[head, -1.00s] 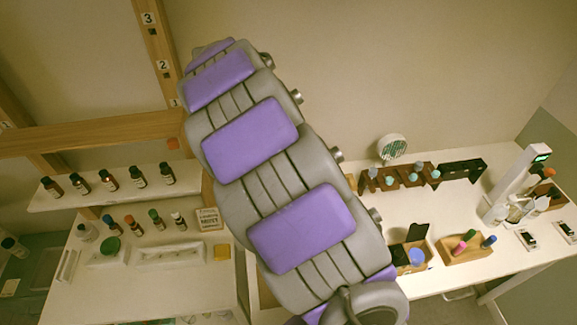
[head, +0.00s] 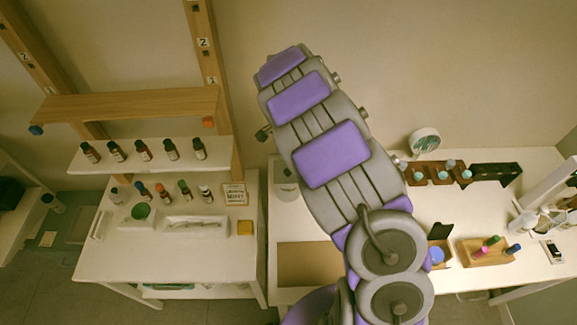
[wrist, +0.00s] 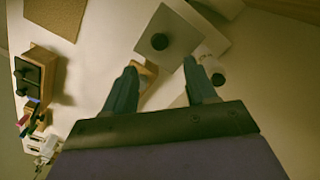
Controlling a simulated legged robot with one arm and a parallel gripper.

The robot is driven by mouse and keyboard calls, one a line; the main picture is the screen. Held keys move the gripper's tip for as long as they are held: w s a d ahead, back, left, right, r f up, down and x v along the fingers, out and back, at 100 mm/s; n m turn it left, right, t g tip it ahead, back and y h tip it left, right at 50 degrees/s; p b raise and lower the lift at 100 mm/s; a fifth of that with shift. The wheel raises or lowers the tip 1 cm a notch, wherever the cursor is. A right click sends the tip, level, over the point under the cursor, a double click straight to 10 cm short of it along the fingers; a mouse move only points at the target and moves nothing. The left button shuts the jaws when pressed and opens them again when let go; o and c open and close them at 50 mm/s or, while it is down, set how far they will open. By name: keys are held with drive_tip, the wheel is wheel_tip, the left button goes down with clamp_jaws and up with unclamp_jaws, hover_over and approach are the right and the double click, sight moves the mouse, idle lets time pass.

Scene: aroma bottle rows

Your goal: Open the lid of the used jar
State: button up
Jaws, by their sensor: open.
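In the head view, a white container (head: 286,188) stands at the left end of the right table; my arm hides my gripper.
A brown mat (head: 306,262) lies on the right table (head: 296,222). Wooden boxes with coloured bottles (head: 484,250) and a dark-wood rack (head: 436,173) are to the right. The left table (head: 140,262) carries a white tray (head: 195,226) and several dark bottles on a shelf.

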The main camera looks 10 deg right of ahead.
sight(288, 170)
wheel_tip(288, 170, down, 9)
drive_tip(key=shift+a+f+p, duration=0.1)
drive_tip(key=shift+a+p, duration=0.05)
drive_tip(key=shift+p, duration=0.15)
clamp_jaws()
idle(0.6)
